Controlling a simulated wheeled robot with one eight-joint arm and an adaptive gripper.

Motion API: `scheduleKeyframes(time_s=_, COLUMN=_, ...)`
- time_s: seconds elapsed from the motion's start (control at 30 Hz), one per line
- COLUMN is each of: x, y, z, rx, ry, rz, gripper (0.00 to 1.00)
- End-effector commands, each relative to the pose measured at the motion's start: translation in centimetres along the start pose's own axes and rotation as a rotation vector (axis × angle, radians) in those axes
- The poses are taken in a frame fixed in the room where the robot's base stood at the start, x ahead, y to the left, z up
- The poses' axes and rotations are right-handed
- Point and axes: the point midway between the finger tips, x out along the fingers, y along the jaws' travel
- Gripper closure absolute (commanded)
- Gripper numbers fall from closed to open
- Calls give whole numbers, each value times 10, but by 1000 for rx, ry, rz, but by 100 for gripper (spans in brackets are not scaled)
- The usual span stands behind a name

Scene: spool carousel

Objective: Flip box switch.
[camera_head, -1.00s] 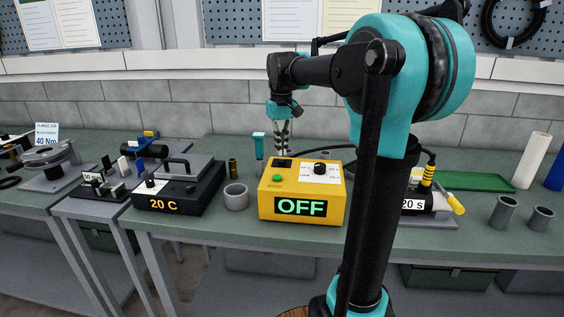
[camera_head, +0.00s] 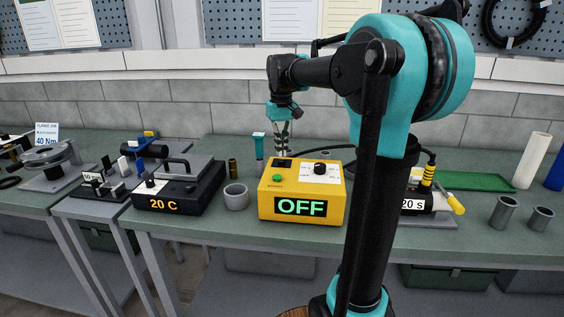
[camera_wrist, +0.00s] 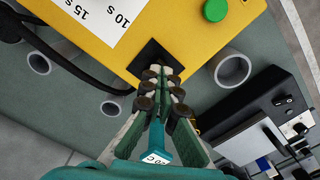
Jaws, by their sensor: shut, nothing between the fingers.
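The yellow box (camera_head: 301,191) stands on the green bench, its front display (camera_head: 301,207) reading OFF. Its black switch (camera_head: 283,163) is on the top at the back left, and it also shows in the wrist view (camera_wrist: 153,59). A green button (camera_head: 277,178) and a black knob (camera_head: 320,169) are on the top too. My gripper (camera_wrist: 161,84) is shut and empty, pointing down with its fingertips at the switch. They hide part of the switch, and I cannot tell whether they touch it. In the head view my gripper (camera_head: 283,146) is just behind the box's top.
A teal-topped tool (camera_head: 259,148) stands close to my gripper. A device (camera_head: 425,203) reading 20 S is at the right, partly behind my arm.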

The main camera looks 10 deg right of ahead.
Motion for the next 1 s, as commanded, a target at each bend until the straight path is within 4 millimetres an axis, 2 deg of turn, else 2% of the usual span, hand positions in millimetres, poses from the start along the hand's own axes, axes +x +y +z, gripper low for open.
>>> scheduleKeyframes(time_s=1.0, x=14, y=0, z=0, rx=0, ry=0, rz=0, gripper=100)
